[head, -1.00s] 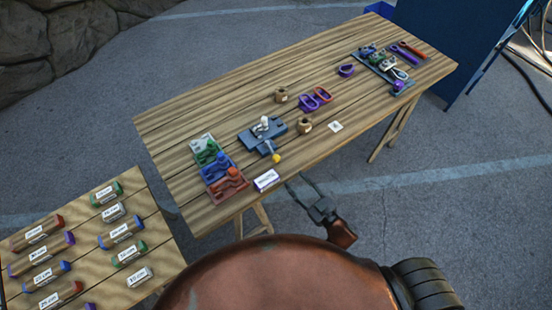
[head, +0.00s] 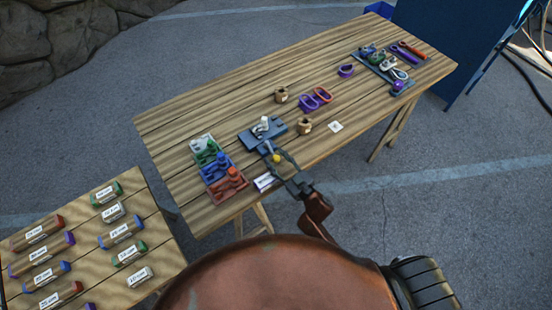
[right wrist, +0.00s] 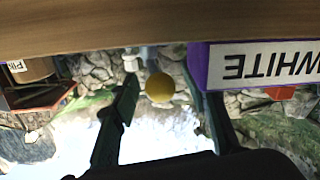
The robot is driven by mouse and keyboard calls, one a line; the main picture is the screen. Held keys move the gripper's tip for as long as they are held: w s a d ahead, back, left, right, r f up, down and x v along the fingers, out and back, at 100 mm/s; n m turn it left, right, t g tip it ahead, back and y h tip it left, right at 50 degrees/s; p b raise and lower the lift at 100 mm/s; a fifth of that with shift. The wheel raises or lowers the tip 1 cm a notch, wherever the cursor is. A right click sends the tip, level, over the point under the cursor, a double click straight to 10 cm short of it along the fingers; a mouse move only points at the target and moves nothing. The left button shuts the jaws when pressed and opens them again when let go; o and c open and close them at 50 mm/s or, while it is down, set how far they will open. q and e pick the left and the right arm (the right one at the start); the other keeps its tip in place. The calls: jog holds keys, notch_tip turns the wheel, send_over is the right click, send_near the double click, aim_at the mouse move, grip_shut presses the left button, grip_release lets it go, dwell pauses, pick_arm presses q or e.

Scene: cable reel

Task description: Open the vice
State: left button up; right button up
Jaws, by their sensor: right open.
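The vice (head: 256,137) is a dark blue-grey block on the long wooden table, with a pale upright piece on it. Its handle ends in a yellow knob (head: 276,159) towards the table's front edge. My right gripper (head: 272,164) is open, with its fingers reaching over the front edge around the knob. In the right wrist view the yellow knob (right wrist: 159,87) shows between the two open fingers (right wrist: 166,95), and I see no finger touching it. My left gripper is not in view.
Coloured trays (head: 222,172) lie left of the vice, a wooden holder (head: 305,126) to the right.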

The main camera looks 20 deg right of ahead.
jog(key=shift+c, duration=0.2)
grip_shut()
dwell(0.4)
